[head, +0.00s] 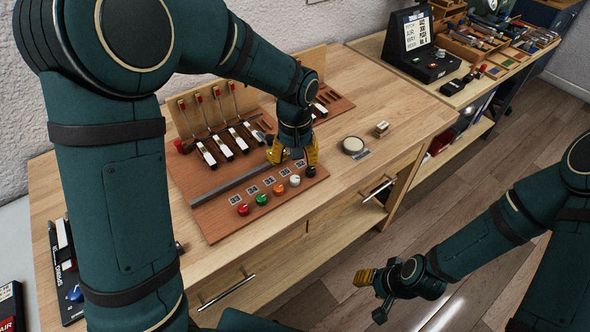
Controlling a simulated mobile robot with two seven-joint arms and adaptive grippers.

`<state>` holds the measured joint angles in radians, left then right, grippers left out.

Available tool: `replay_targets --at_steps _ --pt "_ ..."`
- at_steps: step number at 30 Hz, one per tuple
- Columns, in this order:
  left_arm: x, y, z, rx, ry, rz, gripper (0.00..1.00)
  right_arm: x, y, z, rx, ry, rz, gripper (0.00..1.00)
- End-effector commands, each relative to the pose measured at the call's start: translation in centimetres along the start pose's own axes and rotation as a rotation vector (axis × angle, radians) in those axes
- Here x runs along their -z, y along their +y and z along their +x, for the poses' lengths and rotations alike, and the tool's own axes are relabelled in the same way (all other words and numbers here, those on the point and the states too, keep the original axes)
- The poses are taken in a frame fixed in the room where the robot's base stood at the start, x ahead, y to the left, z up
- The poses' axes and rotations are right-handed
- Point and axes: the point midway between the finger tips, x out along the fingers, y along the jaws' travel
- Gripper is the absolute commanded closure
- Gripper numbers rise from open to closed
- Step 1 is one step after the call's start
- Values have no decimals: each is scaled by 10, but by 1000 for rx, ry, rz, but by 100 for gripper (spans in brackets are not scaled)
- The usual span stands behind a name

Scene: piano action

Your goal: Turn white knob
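The white knob (295,180) sits in a row of coloured knobs along the front edge of a brown wooden board (222,228) on the workbench. It is between the orange knob (279,189) and the black knob (310,171). My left gripper (293,155) points down over the board, just behind the white and black knobs. Its two yellow fingers are apart, with nothing seen between them. It appears apart from the white knob. My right gripper (373,291) is low at the right, in front of the bench over the floor, and its opening is unclear.
Red (243,209) and green (261,199) knobs continue the row. Piano key pieces (222,147) and a metal rail (225,186) lie behind it. A round disc (353,145) and small wooden block (381,128) are to the right. The bench's front right is clear.

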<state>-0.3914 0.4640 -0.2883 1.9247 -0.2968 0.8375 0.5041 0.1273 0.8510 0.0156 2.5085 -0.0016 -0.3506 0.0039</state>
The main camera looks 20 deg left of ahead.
Motion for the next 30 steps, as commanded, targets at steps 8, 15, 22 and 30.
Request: replay_targets --at_steps 8,15,22,30 --pt "0 0 -36 0 1 0 43 0 0 0 0 0 0 55" --pt "0 0 -42 1 -1 0 43 0 0 0 0 0 0 55" --pt "0 0 -41 1 -1 0 43 0 0 0 0 0 0 55" --pt "0 0 -41 1 -1 0 43 0 0 0 0 0 0 55"
